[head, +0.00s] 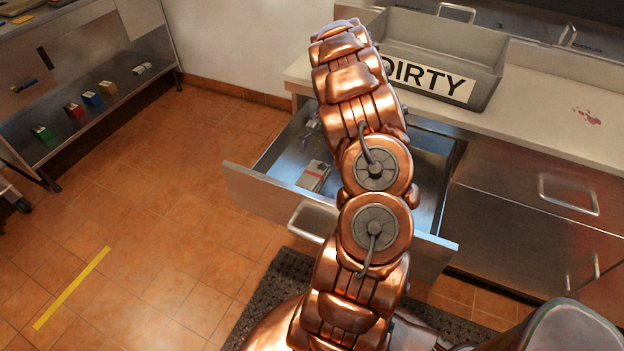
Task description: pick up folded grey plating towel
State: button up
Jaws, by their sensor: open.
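A small light grey item with a red stripe (314,176), which looks like a folded towel, lies in the open drawer (285,172), left of my copper arm. I cannot tell for sure that it is the plating towel. My arm rises across the middle of the head view and passes over the drawer, hiding much of its inside. The arm's far end is at the top, in front of the counter. My gripper is not visible; the arm hides it or it is out of sight.
A grey bin marked DIRTY (485,97) stands on the counter (545,112) behind the arm. Small unclear objects (311,126) lie at the drawer's back left. A steel shelf unit (95,95) with small coloured boxes is at left.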

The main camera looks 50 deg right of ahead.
aim_at(313, 175)
jog(key=shift+a+r+p+x, duration=0.1)
jog(key=shift+a+p+x, duration=0.15)
jog(key=shift+x, duration=0.65)
jog(key=shift+a+r+p+x, duration=0.1)
jog(key=shift+p+x, duration=0.2)
jog(key=shift+x, duration=0.6)
jog(key=shift+a+p+x, duration=0.2)
jog(key=shift+p+x, duration=0.05)
jog(key=shift+x, duration=0.65)
jog(key=shift+w+a+f, duration=0.1)
jog(key=shift+a+f, duration=0.05)
jog(key=shift+f, duration=0.3)
jog(key=shift+c, duration=0.3)
jog(key=c, duration=1.2)
